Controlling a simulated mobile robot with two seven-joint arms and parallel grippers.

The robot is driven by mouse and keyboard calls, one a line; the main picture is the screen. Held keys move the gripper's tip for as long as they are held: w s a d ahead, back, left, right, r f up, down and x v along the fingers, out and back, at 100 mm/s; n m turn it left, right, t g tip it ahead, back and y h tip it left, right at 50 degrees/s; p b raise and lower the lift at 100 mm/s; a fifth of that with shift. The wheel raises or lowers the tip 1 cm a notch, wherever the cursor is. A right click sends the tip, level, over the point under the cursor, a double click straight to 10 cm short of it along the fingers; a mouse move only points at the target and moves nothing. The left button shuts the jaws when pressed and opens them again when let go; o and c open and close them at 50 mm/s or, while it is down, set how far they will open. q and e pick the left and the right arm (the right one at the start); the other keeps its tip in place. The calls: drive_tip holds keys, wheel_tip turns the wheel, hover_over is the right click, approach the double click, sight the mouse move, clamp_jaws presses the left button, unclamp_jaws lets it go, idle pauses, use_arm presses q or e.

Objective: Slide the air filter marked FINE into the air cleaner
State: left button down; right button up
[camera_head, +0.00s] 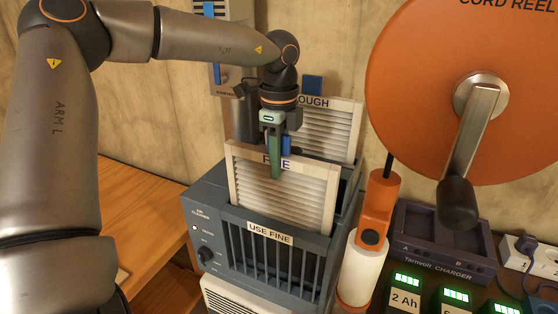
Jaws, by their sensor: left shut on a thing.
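The FINE air filter (285,191) is a pleated white panel in a pale frame, upright, with its label partly covered by my gripper. My left gripper (279,158) is shut on the filter's blue tab at its top edge. The air cleaner (206,222) is a dark blue-grey box with a front grille and a "USE FINE" label. The filter's lower edge is hidden behind the cleaner's front top rim; I cannot tell how deep it sits in the slot. My right gripper is not in view.
A second filter, its label ending "OUGH" (330,125), stands upright just behind. An orange cord reel (420,70) with a crank, an orange-and-white cylinder (362,265) and a charger (430,238) are at right. Bare wooden bench (140,205) lies at left.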

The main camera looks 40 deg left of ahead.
sight(279, 204)
use_arm(q)
drive_tip(key=shift+f+b, duration=1.7)
drive_tip(key=shift+f, duration=0.3)
drive_tip(key=shift+f+b, duration=2.95)
drive_tip(key=shift+f, duration=0.3)
drive_tip(key=shift+f+b, duration=0.85)
drive_tip(key=shift+b, duration=0.05)
drive_tip(key=shift+r, duration=0.3)
drive_tip(key=shift+r+p, duration=0.35)
drive_tip(key=shift+p, duration=0.05)
drive_tip(key=shift+f, duration=0.1)
